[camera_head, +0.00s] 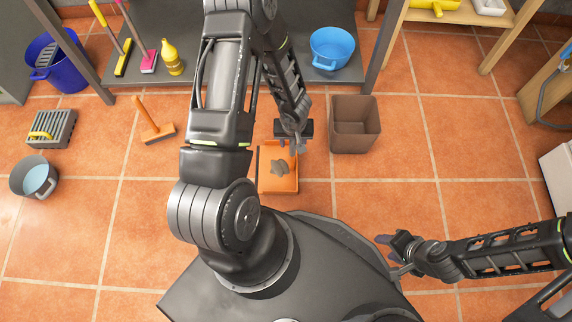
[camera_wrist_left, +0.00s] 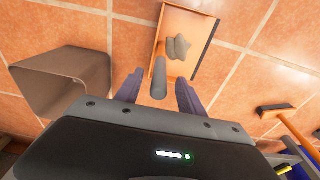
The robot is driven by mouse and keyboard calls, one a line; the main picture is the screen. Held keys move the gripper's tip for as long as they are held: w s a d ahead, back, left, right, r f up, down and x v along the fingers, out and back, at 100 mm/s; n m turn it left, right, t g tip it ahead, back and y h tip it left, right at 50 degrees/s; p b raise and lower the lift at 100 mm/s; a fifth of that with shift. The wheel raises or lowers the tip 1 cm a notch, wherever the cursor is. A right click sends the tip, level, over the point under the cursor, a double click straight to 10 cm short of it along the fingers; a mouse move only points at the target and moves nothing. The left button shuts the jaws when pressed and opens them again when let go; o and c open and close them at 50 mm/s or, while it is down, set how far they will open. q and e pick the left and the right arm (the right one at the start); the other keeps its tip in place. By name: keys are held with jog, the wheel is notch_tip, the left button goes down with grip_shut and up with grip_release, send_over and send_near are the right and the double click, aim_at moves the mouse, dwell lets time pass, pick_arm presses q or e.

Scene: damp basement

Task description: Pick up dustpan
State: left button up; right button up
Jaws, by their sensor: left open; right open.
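An orange dustpan (camera_head: 277,183) lies on the tiled floor in front of my base, with a grey lump (camera_head: 279,167) in its pan. In the left wrist view the dustpan (camera_wrist_left: 199,27) has a grey handle (camera_wrist_left: 159,75) pointing toward my gripper, and the grey lump (camera_wrist_left: 178,46) shows again. My left gripper (camera_head: 294,143) is over the handle end; in the left wrist view its open fingers (camera_wrist_left: 158,92) stand on either side of the handle. Contact cannot be told. My right gripper (camera_head: 389,254) is at the lower right, away from the dustpan, and appears empty.
A brown bin (camera_head: 355,127) stands just right of the dustpan. An orange brush (camera_head: 154,124) lies to the left. A blue basin (camera_head: 333,48) and yellow bottle (camera_head: 171,58) are on the shelf behind. A grey bucket (camera_head: 35,177) is far left. Floor left of the dustpan is clear.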

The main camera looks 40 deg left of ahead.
aim_at(293, 147)
pick_arm(q)
jog(key=f+b, duration=0.4)
jog(key=f, duration=0.1)
jog(key=shift+w+a+f, duration=0.1)
jog(key=shift+w+a, duration=0.15)
jog(key=shift+c, duration=0.3)
grip_shut()
dwell(0.5)
dwell(1.0)
